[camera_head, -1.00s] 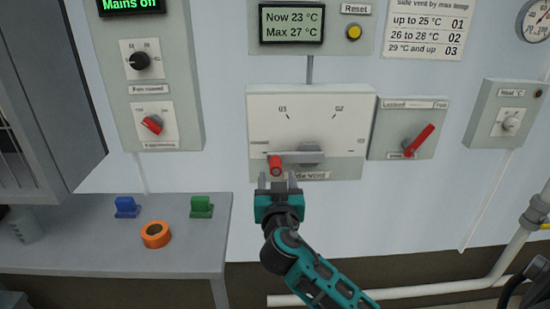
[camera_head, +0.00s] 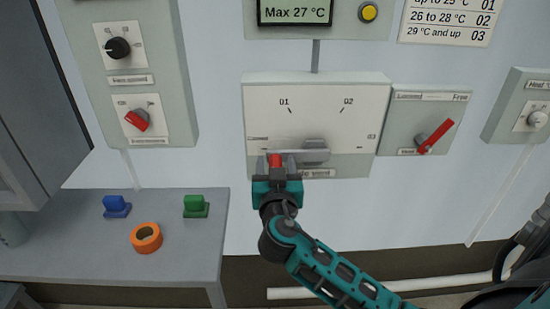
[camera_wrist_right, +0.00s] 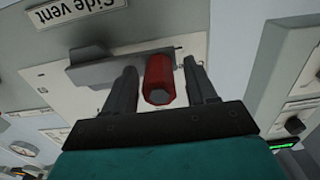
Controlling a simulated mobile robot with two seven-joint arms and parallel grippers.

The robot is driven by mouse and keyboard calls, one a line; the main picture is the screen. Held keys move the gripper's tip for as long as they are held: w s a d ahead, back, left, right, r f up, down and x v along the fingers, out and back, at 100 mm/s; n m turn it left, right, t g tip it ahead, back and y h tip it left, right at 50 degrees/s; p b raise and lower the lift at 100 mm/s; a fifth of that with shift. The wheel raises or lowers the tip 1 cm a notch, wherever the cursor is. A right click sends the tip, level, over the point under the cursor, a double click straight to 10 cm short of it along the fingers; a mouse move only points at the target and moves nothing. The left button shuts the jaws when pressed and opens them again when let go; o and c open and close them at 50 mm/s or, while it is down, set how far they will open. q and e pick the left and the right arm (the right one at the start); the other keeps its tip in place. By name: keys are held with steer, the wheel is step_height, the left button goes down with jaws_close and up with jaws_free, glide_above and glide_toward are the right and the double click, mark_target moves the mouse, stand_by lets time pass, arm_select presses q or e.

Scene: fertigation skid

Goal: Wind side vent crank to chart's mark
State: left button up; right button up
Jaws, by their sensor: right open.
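The side vent panel (camera_head: 265,115) carries marks 01, 02 and 03 around a dial, with a closed label at the lower left. Its grey crank (camera_head: 314,151) points left, with the red knob (camera_head: 275,160) near the closed label. My right gripper (camera_wrist_right: 160,68) is open, one finger on each side of the red knob (camera_wrist_right: 159,82), with visible gaps. The chart (camera_head: 447,22), cut at the top, lists 26 to 28 °C as 02. The display (camera_head: 295,12) reads Max 27 °C. My left gripper is not in view.
Right of the vent panel is a locked/free panel with a red lever (camera_head: 436,136) tilted up toward Free. A fan panel (camera_head: 125,75) is at left. The bench (camera_head: 190,260) bears blue and green pieces and an orange ring (camera_head: 146,238). Pipes run below right.

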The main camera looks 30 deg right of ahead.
steer(key=shift+c, duration=0.2)
jaws_close()
stand_by(0.6)
